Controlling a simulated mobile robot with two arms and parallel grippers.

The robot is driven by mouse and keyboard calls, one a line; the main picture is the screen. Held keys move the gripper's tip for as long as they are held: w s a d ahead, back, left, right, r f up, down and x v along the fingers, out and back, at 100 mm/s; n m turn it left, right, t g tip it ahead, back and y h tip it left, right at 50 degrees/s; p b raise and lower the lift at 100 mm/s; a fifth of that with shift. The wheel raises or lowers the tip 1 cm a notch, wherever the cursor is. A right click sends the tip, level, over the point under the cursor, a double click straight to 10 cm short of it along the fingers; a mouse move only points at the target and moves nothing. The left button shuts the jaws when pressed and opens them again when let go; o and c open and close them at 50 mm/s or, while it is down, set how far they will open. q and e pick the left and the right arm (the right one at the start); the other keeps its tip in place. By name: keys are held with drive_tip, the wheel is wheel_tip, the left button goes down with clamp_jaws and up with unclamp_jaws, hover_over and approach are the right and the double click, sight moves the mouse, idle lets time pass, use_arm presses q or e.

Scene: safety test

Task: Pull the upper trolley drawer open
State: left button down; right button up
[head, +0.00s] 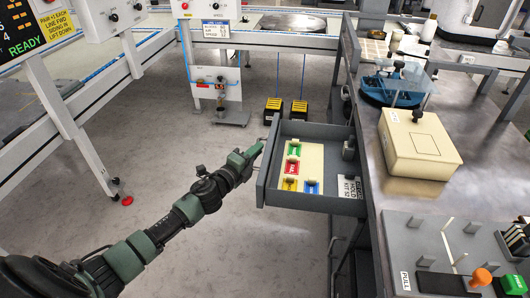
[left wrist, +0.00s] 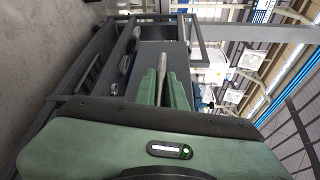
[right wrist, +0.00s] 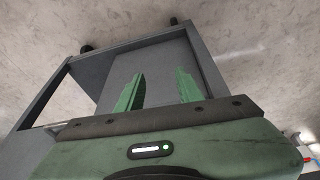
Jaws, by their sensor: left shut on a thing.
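The upper trolley drawer (head: 268,172) stands pulled out to the left of the trolley worktop (head: 376,163) in the head view. Inside lies a cream insert with green, red, yellow and blue tagged pieces. My left gripper (head: 257,150) is at the drawer's outer front. In the left wrist view, its green fingers (left wrist: 166,88) are shut on the metal drawer handle (left wrist: 161,68). My right gripper (right wrist: 158,88) is open and empty in the right wrist view, in front of a grey panel (right wrist: 160,65). It is not in the head view.
A cream box (head: 420,142) and a blue fixture (head: 391,92) stand on the worktop. A grey panel with orange and green knobs (head: 481,277) is at the lower right. White frames stand at the left. The floor (head: 225,235) left of the drawer is clear.

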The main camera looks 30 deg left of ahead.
use_arm(q)
drive_tip(key=shift+s+a, duration=0.2)
drive_tip(key=shift+a, duration=0.45)
drive_tip(key=c, duration=1.5)
unclamp_jaws()
drive_tip(key=s, duration=0.7)
drive_tip(key=shift+s+a+r+p, duration=0.25)
drive_tip(key=shift+s+a+p, duration=0.15)
drive_tip(key=shift+a+p, duration=0.05)
